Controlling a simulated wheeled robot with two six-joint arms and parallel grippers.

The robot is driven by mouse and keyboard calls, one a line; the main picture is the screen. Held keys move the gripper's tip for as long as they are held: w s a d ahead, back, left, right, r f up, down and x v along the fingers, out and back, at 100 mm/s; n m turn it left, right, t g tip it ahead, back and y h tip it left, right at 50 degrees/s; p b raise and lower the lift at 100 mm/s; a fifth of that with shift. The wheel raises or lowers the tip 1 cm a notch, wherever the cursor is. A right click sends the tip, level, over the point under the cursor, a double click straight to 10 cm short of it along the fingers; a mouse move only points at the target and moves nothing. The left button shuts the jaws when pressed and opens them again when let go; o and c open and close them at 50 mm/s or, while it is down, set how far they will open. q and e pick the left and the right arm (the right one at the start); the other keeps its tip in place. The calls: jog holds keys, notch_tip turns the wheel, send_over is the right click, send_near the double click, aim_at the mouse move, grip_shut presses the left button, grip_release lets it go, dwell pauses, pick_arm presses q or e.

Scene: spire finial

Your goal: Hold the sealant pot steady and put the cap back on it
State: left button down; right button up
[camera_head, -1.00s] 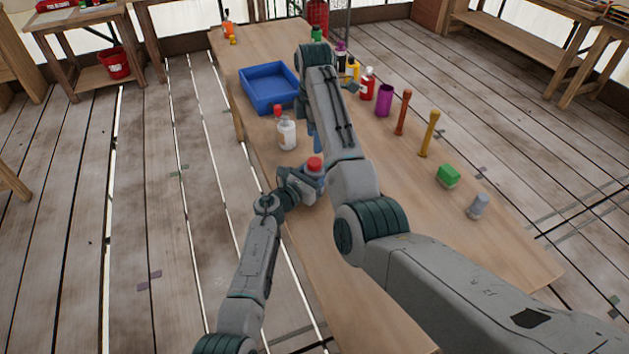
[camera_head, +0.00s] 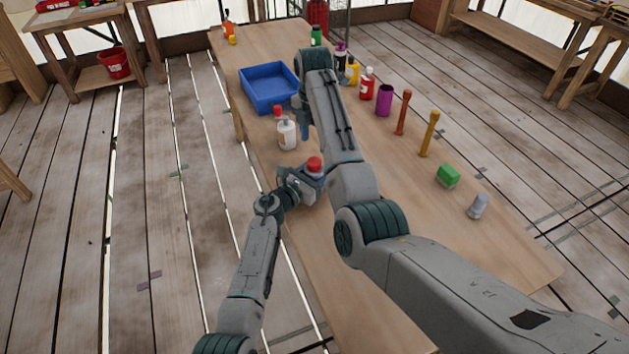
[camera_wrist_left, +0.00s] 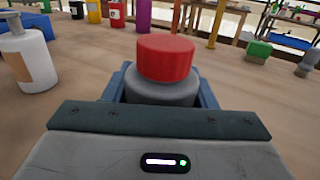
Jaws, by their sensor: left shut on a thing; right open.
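The sealant pot (camera_wrist_left: 160,93) is grey and squat, and stands upright between the blue fingers of my left gripper (camera_wrist_left: 163,90), which is shut on it. The red cap (camera_wrist_left: 167,57) sits on top of the pot and looks roughly level; whether it is fully seated I cannot tell. In the head view the cap (camera_head: 314,164) shows above my left gripper (camera_head: 305,183), near the table's left edge. My right gripper (camera_head: 304,128) is open, beyond the pot and close beside a white bottle. My right arm partly hides its fingers.
The white bottle (camera_head: 287,134) stands beyond the pot, with a blue tray (camera_head: 268,88) farther back. The near tabletop is clear.

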aim_at(315, 161)
notch_tip(315, 161, down, 7)
jog(key=shift+f, duration=0.1)
dwell(0.3)
